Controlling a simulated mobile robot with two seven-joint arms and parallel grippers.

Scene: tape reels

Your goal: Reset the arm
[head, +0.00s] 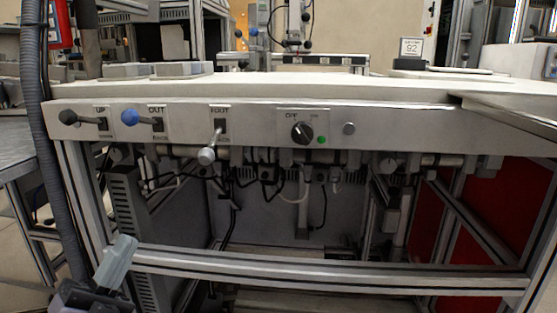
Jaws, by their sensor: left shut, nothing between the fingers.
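My left gripper (122,248) is at the lower left of the head view, its fingers shut and empty. It is below the front panel (384,128) of the machine, in front of the frame's lower left part, and apart from the levers. My right gripper is not in view. The panel carries a black-knobbed lever (69,117), a blue-knobbed lever (130,117) and a grey-knobbed lever (207,155) that hangs down. A black rotary switch (302,132) sits right of them, beside a green light (321,140).
A metal crossbar (330,272) runs low across the front. Cables and pipes fill the space under the table top (290,90). Red panels (490,215) stand at the right. A black stand with a sign reading 92 (411,48) is on top.

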